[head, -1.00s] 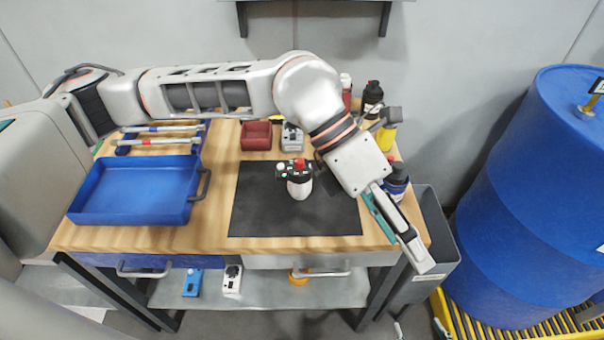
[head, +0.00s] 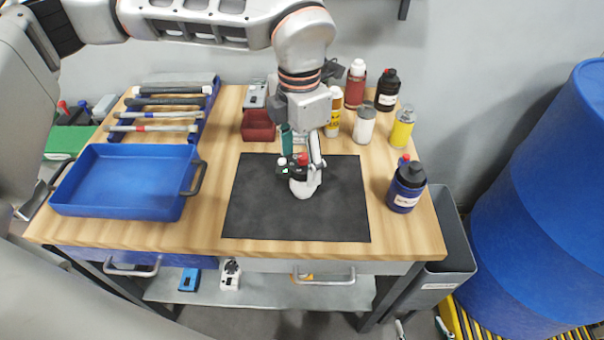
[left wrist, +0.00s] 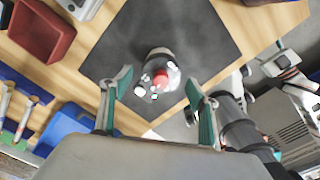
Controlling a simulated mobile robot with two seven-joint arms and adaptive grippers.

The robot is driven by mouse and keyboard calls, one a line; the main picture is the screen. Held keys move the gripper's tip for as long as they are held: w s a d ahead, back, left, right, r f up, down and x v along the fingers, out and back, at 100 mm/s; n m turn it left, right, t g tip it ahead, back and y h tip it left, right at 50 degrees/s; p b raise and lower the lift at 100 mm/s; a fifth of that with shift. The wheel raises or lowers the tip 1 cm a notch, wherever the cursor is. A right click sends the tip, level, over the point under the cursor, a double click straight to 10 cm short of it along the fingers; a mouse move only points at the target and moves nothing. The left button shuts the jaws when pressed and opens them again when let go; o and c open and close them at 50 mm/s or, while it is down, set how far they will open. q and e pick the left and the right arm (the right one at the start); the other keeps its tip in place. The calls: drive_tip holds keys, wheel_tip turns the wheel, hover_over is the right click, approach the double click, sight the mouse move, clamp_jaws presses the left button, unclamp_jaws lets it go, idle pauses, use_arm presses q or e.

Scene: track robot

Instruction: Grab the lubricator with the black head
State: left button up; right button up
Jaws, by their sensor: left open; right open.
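The lubricator with the black head (head: 300,187) stands on the black mat (head: 258,217). It has a pale rounded body, a dark top and a red knob. In the left wrist view the lubricator (left wrist: 160,72) lies ahead, in line with the gap between the fingers. My left gripper (head: 303,158) is open at the lubricator, with its teal-padded fingers partly covering it in the head view. In the left wrist view both fingers of my left gripper (left wrist: 158,88) are apart with nothing held between them. I cannot tell whether they touch the lubricator.
A blue tray (head: 125,205) and a tool rack lie on the left. A red bin (head: 258,138) sits behind the mat. Several bottles and cans stand at the back right, and a blue bottle (head: 406,194) at right. The front and right of the mat are clear.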

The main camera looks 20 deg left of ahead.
use_arm(q)
drive_tip(key=f, duration=0.4)
drive_tip(key=shift+w+d, duration=0.1)
drive_tip(key=shift+w, duration=0.15)
drive_tip(key=c, duration=1.4)
drive_tip(key=shift+r, duration=0.15)
drive_tip(key=shift+c, duration=0.2)
